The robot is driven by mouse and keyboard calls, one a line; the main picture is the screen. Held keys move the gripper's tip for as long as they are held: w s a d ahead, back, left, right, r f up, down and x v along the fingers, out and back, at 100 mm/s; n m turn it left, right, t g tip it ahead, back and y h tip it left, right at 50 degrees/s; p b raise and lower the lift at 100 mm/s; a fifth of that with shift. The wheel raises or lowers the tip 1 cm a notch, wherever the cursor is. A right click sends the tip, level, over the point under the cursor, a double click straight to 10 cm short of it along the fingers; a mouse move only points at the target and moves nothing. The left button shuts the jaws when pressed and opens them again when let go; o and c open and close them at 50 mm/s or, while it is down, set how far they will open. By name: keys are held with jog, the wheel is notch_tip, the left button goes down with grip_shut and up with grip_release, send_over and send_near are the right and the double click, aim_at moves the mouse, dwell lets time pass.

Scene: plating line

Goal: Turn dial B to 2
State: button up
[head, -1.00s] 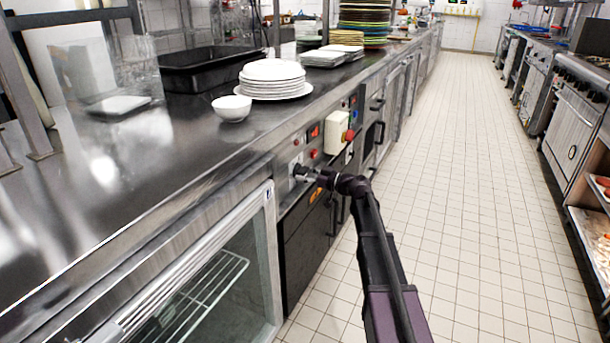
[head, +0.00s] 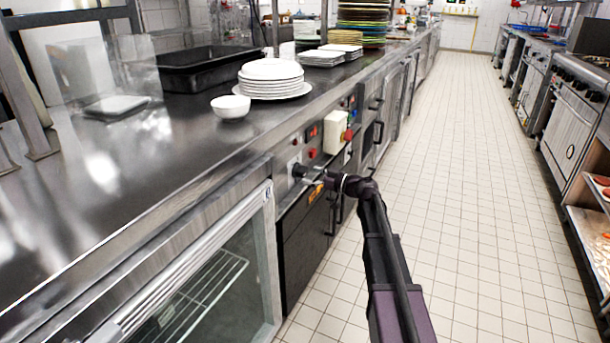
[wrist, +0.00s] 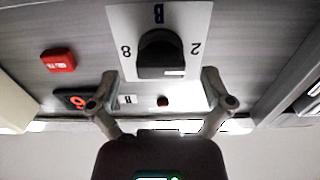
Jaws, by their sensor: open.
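Dial B (wrist: 161,52) is a black knob on a white plate (wrist: 122,18) in the wrist view. The plate shows an upside-down B, with 8 on the left and 2 on the right. A short pale mark shows on the knob's lower edge; I cannot tell for sure which number it points to. My gripper (wrist: 161,88) is open, its two fingers apart just below the knob and nothing between them. In the head view my gripper (head: 304,172) is at the control panel, and the knob is too small to read there.
A red switch (wrist: 58,61) sits left of the plate in the wrist view. In the head view a white box with a red button (head: 335,130) sticks out beyond the dial. White plates (head: 271,78) and a bowl (head: 231,106) stand on the counter above. The tiled aisle (head: 450,170) is clear.

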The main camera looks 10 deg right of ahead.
jog(key=v, duration=0.9)
jog(key=shift+s+d, duration=0.1)
jog(key=shift+s, duration=0.05)
jog(key=s+a+f+m+g+h+p, duration=0.1)
jog(key=s+a+f+m+g+h, duration=0.2)
jog(key=s+f, duration=0.35)
jog(key=s+a+f+m+g+h, duration=0.2)
jog(key=s+a+f+g+h, duration=0.15)
jog(key=s+a+f, duration=0.35)
jog(key=s+d+f+m+g+h+p, duration=0.1)
jog(key=s+d+m+g+h, duration=0.2)
jog(key=s, duration=0.4)
jog(key=s+d+f+m+h+p, duration=0.1)
jog(key=s+d+f+m+h, duration=0.15)
jog(key=s+h, duration=0.35)
notch_tip(320, 180, up, 39)
jog(key=s+m+p, duration=0.1)
jog(key=p, duration=3.6)
jog(key=shift+s+p, duration=0.25)
jog(key=shift+p, duration=0.05)
